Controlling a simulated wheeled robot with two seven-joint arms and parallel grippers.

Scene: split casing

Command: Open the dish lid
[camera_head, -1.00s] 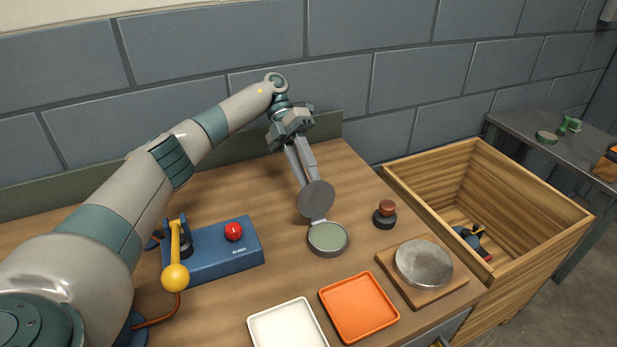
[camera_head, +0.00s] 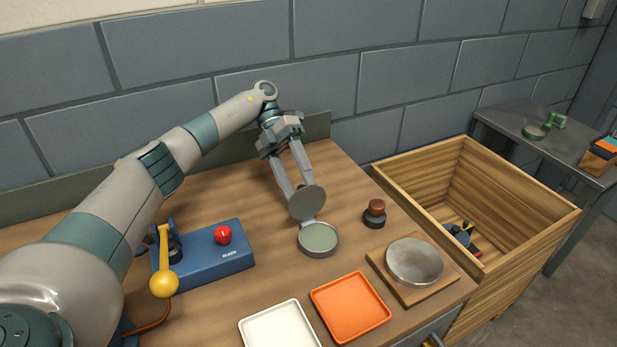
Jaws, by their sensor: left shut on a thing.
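The dish (camera_head: 319,241) is a small round grey dish with a pale green inside, standing on the wooden bench. Its round grey lid (camera_head: 307,203) stands raised at the dish's back edge, joined there by a small hinge, so the inside shows. My left gripper (camera_head: 296,187) reaches down from behind, its fingers at the upper part of the lid and shut on it. The fingertips are partly hidden behind the lid. My right gripper is out of view.
A blue box (camera_head: 210,262) with a red button and a yellow-knobbed lever stands left. A brown-topped knob (camera_head: 375,213), a metal disc on a board (camera_head: 414,262), an orange tray (camera_head: 350,307) and a white tray (camera_head: 280,327) are close. A wooden crate (camera_head: 480,200) stands right.

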